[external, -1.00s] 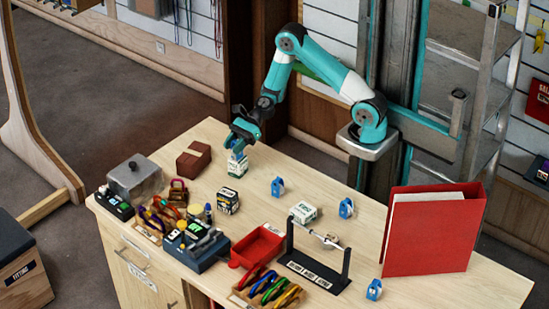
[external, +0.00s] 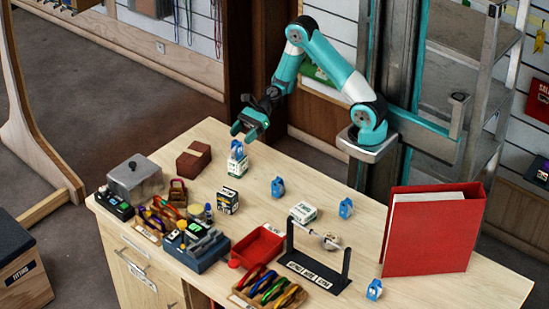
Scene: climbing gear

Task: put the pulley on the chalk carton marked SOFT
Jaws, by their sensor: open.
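A blue-and-white pulley (external: 237,151) stands on top of a small white-and-green chalk carton (external: 236,168) near the back edge of the table. The carton is upright; its lettering is too small to read. My gripper (external: 244,133) is open just above the pulley and appears clear of it. A carton with dark and yellow markings (external: 228,200) stands in front, and another white-and-green carton (external: 303,212) lies farther right. I cannot tell by its print which carton is marked SOFT.
More blue pulleys stand on the table, one (external: 277,187) right of the cartons and one (external: 346,208) beyond. A brown block (external: 193,160) is left of my gripper. A red tray (external: 258,246), a black stand (external: 315,272) and a red binder (external: 432,232) fill the front and right.

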